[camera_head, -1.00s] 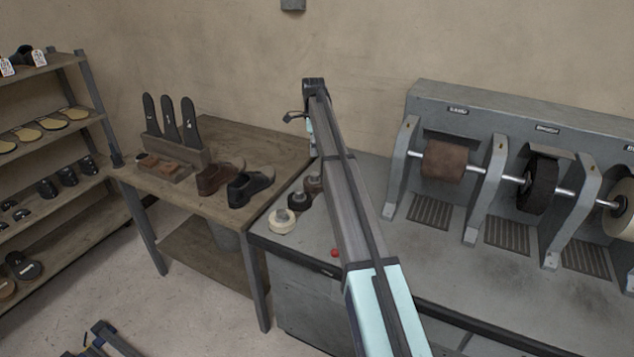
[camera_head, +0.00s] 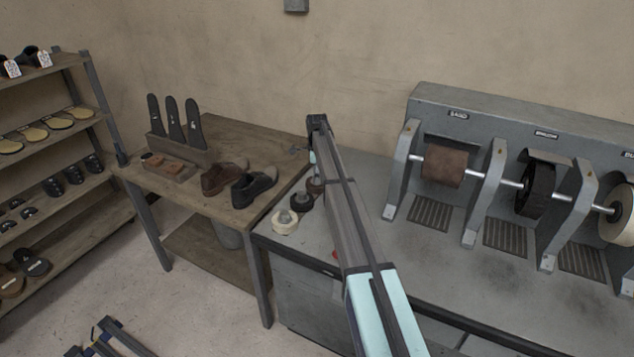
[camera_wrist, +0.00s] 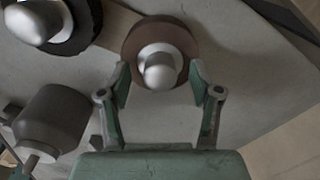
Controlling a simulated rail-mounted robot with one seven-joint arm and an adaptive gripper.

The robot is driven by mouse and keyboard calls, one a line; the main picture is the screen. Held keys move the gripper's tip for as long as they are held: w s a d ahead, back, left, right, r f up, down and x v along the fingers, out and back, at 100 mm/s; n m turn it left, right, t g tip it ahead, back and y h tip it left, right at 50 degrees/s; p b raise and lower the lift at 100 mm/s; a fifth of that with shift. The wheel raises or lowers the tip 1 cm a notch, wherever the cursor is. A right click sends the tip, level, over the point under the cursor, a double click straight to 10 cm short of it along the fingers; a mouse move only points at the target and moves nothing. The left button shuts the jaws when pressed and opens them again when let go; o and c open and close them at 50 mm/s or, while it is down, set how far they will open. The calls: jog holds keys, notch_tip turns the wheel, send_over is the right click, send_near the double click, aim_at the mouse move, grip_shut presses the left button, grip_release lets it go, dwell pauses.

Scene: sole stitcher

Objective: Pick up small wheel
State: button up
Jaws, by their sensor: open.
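A small brown wheel (camera_wrist: 176,34) with a round metal hub (camera_wrist: 160,66) lies on the grey bench top, straight ahead of my gripper (camera_wrist: 161,78) in the wrist view. My gripper is open, with one fingertip on each side of the hub at the wheel's near edge; I cannot tell whether they touch it. In the head view the brown wheel (camera_head: 315,186) is partly hidden by my arm, beside a black wheel (camera_head: 300,202) and a cream wheel (camera_head: 284,222). My gripper cannot be made out there.
A grey cylinder (camera_wrist: 52,118) is at the left. The finishing machine (camera_head: 520,120) stands right; a wooden table (camera_head: 215,205) with shoes stands left.

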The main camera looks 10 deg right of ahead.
jog(key=shift+f, duration=0.2)
grip_shut()
jog(key=shift+r, duration=0.15)
notch_tip(320, 180, up, 20)
jog(key=b, duration=0.4)
dwell(0.4)
